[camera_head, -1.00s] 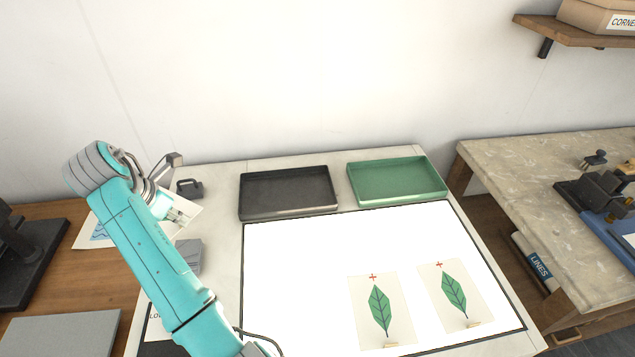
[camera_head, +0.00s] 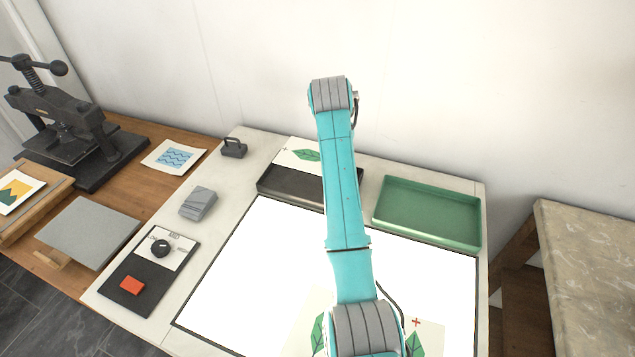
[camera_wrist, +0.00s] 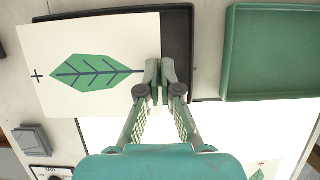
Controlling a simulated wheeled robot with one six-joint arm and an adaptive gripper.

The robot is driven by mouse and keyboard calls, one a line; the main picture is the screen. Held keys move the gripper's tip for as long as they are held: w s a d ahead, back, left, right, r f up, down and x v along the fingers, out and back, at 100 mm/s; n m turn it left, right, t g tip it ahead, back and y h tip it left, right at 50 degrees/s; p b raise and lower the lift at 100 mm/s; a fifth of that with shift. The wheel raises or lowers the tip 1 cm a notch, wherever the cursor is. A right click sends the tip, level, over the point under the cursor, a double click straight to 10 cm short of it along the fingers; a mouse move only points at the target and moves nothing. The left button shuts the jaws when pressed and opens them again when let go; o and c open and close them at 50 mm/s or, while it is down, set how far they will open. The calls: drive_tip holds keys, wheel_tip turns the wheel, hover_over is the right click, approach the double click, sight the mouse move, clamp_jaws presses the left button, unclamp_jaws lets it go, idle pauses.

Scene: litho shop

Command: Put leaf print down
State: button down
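A leaf print (camera_wrist: 95,62), a cream sheet with a green leaf, dark veins and a small black cross, is in my gripper (camera_wrist: 160,75). The fingertips are closed together at its right edge in the wrist view. The print covers much of the black tray (camera_wrist: 181,30) there. In the head view the print (camera_head: 300,155) shows over the back of the black tray (camera_head: 290,188); my arm hides its right end and the gripper. I cannot tell whether the print touches the tray.
A green tray (camera_head: 427,212) stands to the right, empty. A grey block (camera_head: 198,203), a black weight (camera_head: 233,148) and a control panel (camera_head: 150,265) lie left.

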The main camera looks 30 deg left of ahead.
wheel_tip(320, 180, down, 5)
drive_tip(key=shift+w+d+r, duration=0.15)
drive_tip(key=shift+r, duration=0.05)
drive_tip(key=shift+f, duration=2.65)
drive_tip(key=shift+f, duration=0.1)
drive_tip(key=c, duration=1.3)
unclamp_jaws()
drive_tip(key=v, duration=1.2)
